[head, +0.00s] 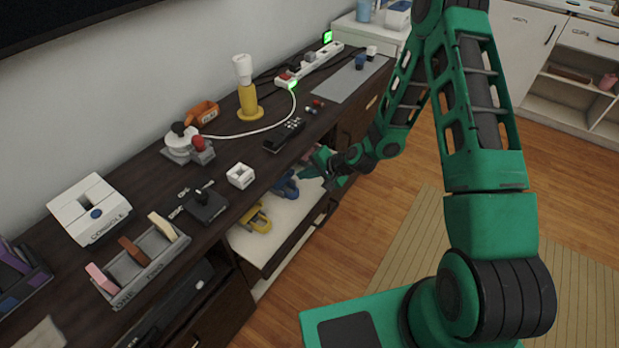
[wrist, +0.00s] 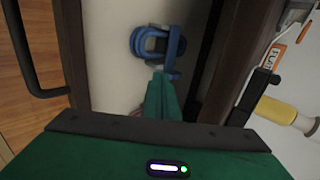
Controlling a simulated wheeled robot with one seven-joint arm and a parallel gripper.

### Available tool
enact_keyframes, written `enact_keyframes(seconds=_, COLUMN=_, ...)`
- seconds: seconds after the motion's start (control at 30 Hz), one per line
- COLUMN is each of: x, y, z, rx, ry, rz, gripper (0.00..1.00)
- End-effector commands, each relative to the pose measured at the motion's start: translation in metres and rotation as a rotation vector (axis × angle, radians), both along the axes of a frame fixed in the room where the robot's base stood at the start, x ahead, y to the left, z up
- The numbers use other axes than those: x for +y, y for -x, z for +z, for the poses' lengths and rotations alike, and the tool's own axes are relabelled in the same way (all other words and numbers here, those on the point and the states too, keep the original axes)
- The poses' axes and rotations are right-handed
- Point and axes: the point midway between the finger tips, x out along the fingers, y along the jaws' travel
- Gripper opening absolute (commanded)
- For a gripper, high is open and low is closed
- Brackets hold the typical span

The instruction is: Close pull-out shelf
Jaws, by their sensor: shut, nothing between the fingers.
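The pull-out shelf (head: 280,225) stands out from the dark wooden console, with a pale bottom and a dark front. A yellow headset-like item (head: 256,219) and a blue one (head: 286,186) lie on it. My gripper (head: 308,172) is shut and empty at the shelf's far end, beside the blue item. In the wrist view the shelf (wrist: 108,60) shows its pale bottom, dark front edge and a black bar handle (wrist: 28,60). My green fingers (wrist: 160,84) point over the bottom, close to the blue item (wrist: 152,42). Contact cannot be told.
The console top (head: 222,160) above holds a yellow lamp (head: 247,100), a black remote (head: 284,135), a white cube (head: 240,175), a grey organizer (head: 140,262) and a power strip (head: 310,65). Open wooden floor (head: 375,225) lies in front of the shelf.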

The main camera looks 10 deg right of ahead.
Motion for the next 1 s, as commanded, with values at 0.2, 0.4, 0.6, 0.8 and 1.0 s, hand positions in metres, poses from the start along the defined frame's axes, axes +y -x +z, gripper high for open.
enact_keyframes(seconds=0.2, x=-0.026, y=0.022, z=0.015, rx=0.0, ry=0.0, rz=-0.002, gripper=0.0)
enact_keyframes(seconds=0.4, x=-0.04, y=0.045, z=0.042, rx=0.001, ry=0.001, rz=0.006, gripper=0.0)
enact_keyframes(seconds=0.6, x=-0.051, y=0.059, z=0.061, rx=0.0, ry=0.0, rz=0.011, gripper=0.0)
enact_keyframes(seconds=0.8, x=-0.056, y=0.067, z=0.064, rx=0.0, ry=-0.008, rz=0.015, gripper=0.0)
enact_keyframes(seconds=1.0, x=-0.057, y=0.078, z=0.048, rx=-0.041, ry=-0.073, rz=0.028, gripper=0.0)
